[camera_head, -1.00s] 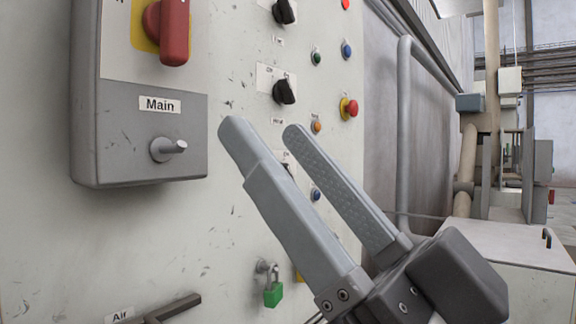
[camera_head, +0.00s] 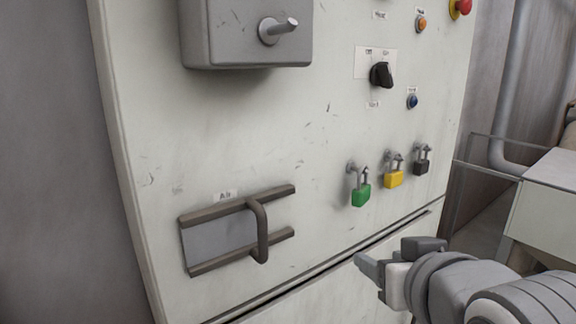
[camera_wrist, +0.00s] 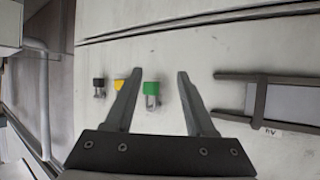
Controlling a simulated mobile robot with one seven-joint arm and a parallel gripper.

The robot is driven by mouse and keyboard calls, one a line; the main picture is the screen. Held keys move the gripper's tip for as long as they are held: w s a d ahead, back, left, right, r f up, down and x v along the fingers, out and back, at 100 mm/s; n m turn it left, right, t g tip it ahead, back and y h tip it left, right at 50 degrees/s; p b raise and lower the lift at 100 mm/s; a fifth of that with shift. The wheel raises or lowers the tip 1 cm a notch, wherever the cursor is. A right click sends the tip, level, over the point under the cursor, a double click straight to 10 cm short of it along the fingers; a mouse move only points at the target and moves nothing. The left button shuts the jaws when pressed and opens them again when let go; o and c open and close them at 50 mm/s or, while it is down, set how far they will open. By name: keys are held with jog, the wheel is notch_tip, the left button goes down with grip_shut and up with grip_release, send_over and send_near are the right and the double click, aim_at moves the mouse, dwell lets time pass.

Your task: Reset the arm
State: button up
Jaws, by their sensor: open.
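My gripper (camera_wrist: 157,103) is open and empty in the wrist view, its two fingers pointing at the panel. The green padlock (camera_wrist: 151,89) shows between the fingers, but I cannot tell how far off it is. In the head view, my gripper (camera_head: 362,264) is low at the right, seen with my wrist in front of the lower panel. It is below the hanging green padlock (camera_head: 361,195) and appears apart from it. The single-finger view there hides the gap between the fingers.
The yellow padlock (camera_head: 394,179) and black padlock (camera_head: 421,166) hang right of the green one. The Air slide handle (camera_head: 260,232) is at the lower left. The grey Main box (camera_head: 228,40) is above. A white cabinet (camera_head: 548,205) stands at the right.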

jog(key=s+d+f+g, duration=0.2)
jog(key=s+f+g, duration=0.35)
jog(key=f, duration=0.45)
notch_tip(320, 180, up, 27)
jog(key=g+p, duration=0.1)
jog(key=p, duration=2.5)
jog(key=shift+a+f+h+p, duration=0.2)
jog(key=shift+a+h+p, duration=0.05)
jog(key=shift+h+p, duration=0.15)
